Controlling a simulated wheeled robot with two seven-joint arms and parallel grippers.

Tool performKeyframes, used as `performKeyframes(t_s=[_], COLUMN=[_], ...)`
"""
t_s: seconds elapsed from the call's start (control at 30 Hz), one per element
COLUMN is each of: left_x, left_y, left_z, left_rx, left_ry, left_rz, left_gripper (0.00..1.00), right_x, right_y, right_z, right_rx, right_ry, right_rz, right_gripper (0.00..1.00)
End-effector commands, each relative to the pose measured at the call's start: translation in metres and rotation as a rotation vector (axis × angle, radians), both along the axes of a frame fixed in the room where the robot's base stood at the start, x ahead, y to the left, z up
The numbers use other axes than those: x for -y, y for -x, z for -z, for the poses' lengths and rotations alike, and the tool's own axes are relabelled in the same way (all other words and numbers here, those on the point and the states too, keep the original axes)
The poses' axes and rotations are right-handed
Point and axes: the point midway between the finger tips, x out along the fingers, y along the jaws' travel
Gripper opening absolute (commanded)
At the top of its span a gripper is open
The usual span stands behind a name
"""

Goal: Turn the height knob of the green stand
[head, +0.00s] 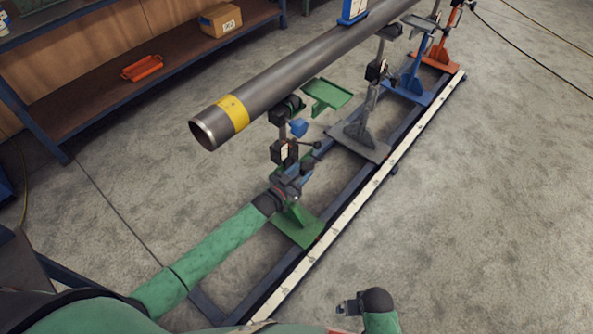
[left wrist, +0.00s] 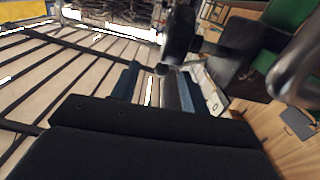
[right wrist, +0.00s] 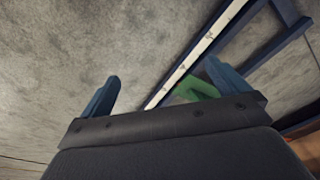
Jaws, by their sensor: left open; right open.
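The green stand (head: 297,228) rises from its green foot on the rail and holds the near end of the pipe. A black-ended lever (head: 317,145) and dark clamp parts (head: 283,152) sit on its post. I cannot tell for sure which part is the height knob. My left gripper (head: 303,172) is open beside the post, just below these parts. In the left wrist view a dark rounded part (left wrist: 179,35) lies just beyond the open fingers (left wrist: 165,82). My right gripper (head: 347,307) is open and empty, low at the front; its fingers show in the right wrist view (right wrist: 163,88).
The steel pipe (head: 290,78) with a yellow band (head: 233,112) runs overhead. Grey (head: 358,140), blue (head: 408,85) and orange (head: 440,55) stands follow along the rail (head: 370,188). A shelf (head: 100,85) stands at left. The right floor is clear.

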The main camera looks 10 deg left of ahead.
Motion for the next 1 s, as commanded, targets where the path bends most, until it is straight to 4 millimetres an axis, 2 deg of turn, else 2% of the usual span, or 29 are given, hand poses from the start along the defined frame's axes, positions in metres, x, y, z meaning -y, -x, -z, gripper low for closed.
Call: performKeyframes(t_s=[0.07,0.27,0.73,1.0], left_x=[-0.006,-0.005,0.027,0.036], left_y=[-0.001,-0.006,-0.054,-0.066], left_z=[0.008,0.008,0.006,0.008], left_rx=[0.005,0.007,0.007,0.006], left_ry=[-0.010,-0.013,-0.013,-0.013], left_rz=[-0.004,-0.005,-0.005,-0.005], left_gripper=[0.47,0.47,0.47,0.47], right_x=[-0.001,-0.001,0.008,0.012], right_y=[-0.001,-0.001,0.015,0.021], right_z=[0.006,0.010,0.071,0.088], right_rx=[-0.003,-0.005,-0.009,-0.010], right_ry=[0.004,0.007,0.018,0.020], right_rz=[0.005,0.008,0.008,0.008], right_gripper=[1.00,1.00,1.00,1.00])
